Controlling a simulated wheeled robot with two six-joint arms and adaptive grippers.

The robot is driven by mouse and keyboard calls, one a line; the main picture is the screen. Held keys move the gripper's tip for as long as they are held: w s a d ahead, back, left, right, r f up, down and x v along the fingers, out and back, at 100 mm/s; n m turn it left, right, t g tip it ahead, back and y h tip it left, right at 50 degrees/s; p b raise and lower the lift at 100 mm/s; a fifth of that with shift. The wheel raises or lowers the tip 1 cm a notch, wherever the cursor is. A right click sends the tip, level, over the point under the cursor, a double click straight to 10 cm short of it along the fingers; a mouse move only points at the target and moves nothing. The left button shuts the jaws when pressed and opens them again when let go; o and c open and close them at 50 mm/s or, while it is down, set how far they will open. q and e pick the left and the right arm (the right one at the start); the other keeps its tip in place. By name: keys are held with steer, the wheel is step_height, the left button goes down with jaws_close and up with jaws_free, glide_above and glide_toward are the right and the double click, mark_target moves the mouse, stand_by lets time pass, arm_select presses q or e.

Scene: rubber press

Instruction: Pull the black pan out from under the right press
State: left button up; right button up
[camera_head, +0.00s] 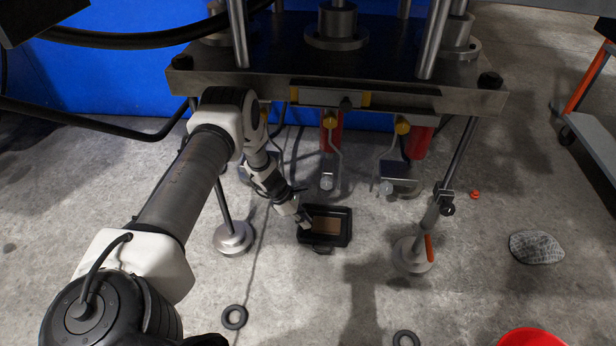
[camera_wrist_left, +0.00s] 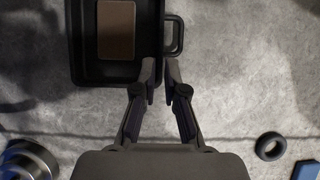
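The black pan (camera_head: 345,236) lies on the concrete floor below the front of the press (camera_head: 240,87), between its two front feet. It holds a flat brown piece (camera_head: 325,226), and its small loop handle (camera_head: 322,251) points toward me. My left gripper (camera_head: 304,217) is at the pan's left side. In the left wrist view the pan (camera_wrist_left: 84,40) is at the top, its handle (camera_wrist_left: 181,36) on its right side. My left gripper (camera_wrist_left: 160,75) has a narrow gap between its fingertips, close to the pan's edge and handle. Contact is unclear. My right gripper is not seen.
Round press feet (camera_head: 234,237) and (camera_head: 412,255) stand on either side of the pan. Black rings (camera_head: 234,317) and (camera_head: 406,338), a grey stone (camera_head: 536,247) and a red bucket (camera_head: 530,338) are on the floor. The floor in front of the pan is clear.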

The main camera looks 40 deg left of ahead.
mark_target(328, 248)
arm_select(q)
steer(key=b+x, duration=0.7)
steer(key=x, duration=0.4)
steer(key=shift+d+f, duration=0.1)
steer(key=shift+f, duration=0.2)
steer(key=shift+w+d+f+b, duration=0.1)
steer(key=shift+d+f+b, duration=0.1)
steer(key=shift+b, duration=0.1)
jaws_close()
